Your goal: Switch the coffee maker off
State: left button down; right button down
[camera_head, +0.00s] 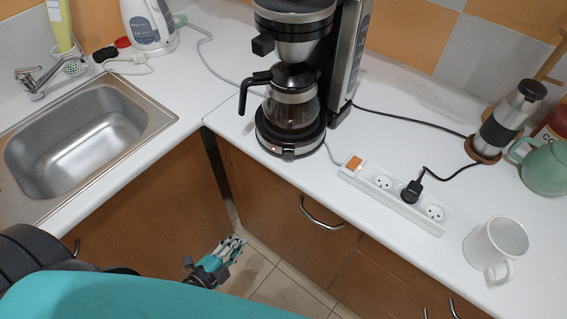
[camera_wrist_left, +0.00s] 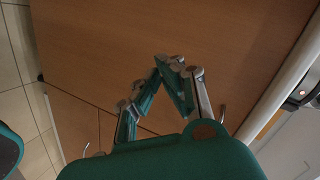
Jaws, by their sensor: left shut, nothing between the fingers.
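The black and silver coffee maker (camera_head: 300,60) stands upright on the white counter, in the upper middle of the head view. Its glass carafe (camera_head: 294,98) sits on the round base. A small lit switch (camera_head: 276,150) shows on the front of the base. In the left wrist view, part of the base with a small orange-lit spot (camera_wrist_left: 302,93) shows at the right edge. My left gripper (camera_head: 236,243) is shut and empty, below the counter edge in front of the cabinet doors, well apart from the coffee maker. It also shows in the left wrist view (camera_wrist_left: 170,62). My right gripper is not in view.
A white power strip (camera_head: 358,181) with an orange switch and a black plug lies right of the coffee maker. A white mug (camera_head: 497,246) stands near the front edge. The steel sink (camera_head: 85,135) is at left, a kettle (camera_head: 150,25) behind it. Cables cross the counter.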

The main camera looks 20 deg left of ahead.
aim_at(284, 170)
pick_arm(q)
jog(key=d+r+m+t+h, duration=0.1)
jog(key=r+m+h, duration=0.1)
jog(key=r, duration=0.5)
jog(key=d+r+m+h+p, duration=0.1)
jog(key=r+m, duration=0.3)
jog(key=r, duration=0.4)
jog(key=d+r+m+t+h, duration=0.1)
jog(key=d+r+m+h, duration=0.2)
jog(key=r, duration=0.5)
jog(key=shift+s+d+m+t+p, duration=0.15)
jog(key=shift+s+m+t+p, duration=0.15)
jog(key=shift+m+p, duration=0.15)
jog(key=shift+w, duration=0.1)
jog(key=p+x, duration=0.1)
jog(key=x, duration=0.3)
jog(key=a+p+x, duration=0.1)
jog(key=p+x, duration=0.1)
jog(key=x, duration=0.2)
jog(key=p+x, duration=0.1)
jog(key=x, duration=0.3)
jog(key=shift+w+a+r, duration=0.2)
jog(key=shift+w+r, duration=0.1)
jog(key=shift+r, duration=0.05)
jog(key=shift+w+a+f+p, duration=0.1)
jog(key=shift+w+a+p, duration=0.2)
jog(key=shift+w, duration=0.45)
